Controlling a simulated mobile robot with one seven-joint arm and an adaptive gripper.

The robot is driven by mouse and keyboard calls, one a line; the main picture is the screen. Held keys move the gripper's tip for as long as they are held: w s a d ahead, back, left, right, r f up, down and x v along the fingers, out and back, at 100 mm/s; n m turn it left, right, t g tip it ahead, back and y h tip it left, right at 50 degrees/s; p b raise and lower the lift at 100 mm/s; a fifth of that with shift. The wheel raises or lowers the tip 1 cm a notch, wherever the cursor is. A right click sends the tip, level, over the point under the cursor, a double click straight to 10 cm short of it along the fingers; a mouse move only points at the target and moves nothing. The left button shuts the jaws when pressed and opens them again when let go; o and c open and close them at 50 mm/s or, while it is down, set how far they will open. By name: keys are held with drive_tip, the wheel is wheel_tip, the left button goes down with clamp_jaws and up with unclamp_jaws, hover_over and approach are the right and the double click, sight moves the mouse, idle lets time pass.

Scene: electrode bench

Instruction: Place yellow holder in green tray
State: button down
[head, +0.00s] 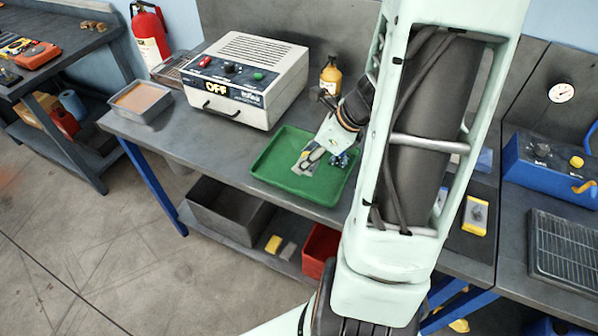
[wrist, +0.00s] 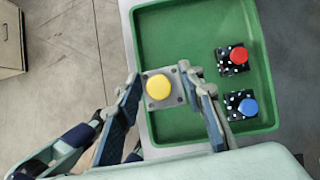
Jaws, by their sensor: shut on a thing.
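The yellow holder (wrist: 159,87) is a grey square plate with a round yellow knob on top. My gripper (wrist: 168,90) is shut on it, one finger on each side. In the wrist view it overlaps the left part of the green tray (wrist: 185,35); whether its base touches the tray floor I cannot tell. In the head view my gripper (head: 305,163) is over the middle of the green tray (head: 268,168), with fingers pointing down-left. Inside the tray, on the right in the wrist view, sit a red-knobbed holder (wrist: 238,55) and a blue-knobbed holder (wrist: 247,107), both on dark speckled bases.
A white device marked OFF (head: 235,80) stands behind the tray. A brown bottle (head: 330,75) stands near my arm. A metal container (head: 142,101) is at the bench's left end. A blue unit (head: 550,165) and a dark grille (head: 562,255) lie to the right.

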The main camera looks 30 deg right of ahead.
drive_tip(key=b, duration=0.2)
hover_over(292, 174)
drive_tip(key=s+d, duration=0.1)
drive_tip(key=s, duration=0.1)
drive_tip(key=f, duration=0.4)
drive_tip(key=shift+d, duration=0.2)
drive_tip(key=f+b, duration=0.3)
drive_tip(key=shift+w+f, duration=0.25)
drive_tip(key=shift+w, duration=0.05)
drive_tip(key=shift+f, duration=0.2)
drive_tip(key=c, duration=1.3)
unclamp_jaws()
drive_tip(key=shift+o, duration=0.2)
drive_tip(key=shift+r, duration=0.15)
drive_tip(key=shift+r, duration=0.3)
drive_tip(key=p+v, duration=0.1)
drive_tip(key=v, duration=1)
drive_tip(key=shift+s+r, duration=0.2)
drive_tip(key=shift+r, duration=0.05)
drive_tip(key=shift+d, duration=0.1)
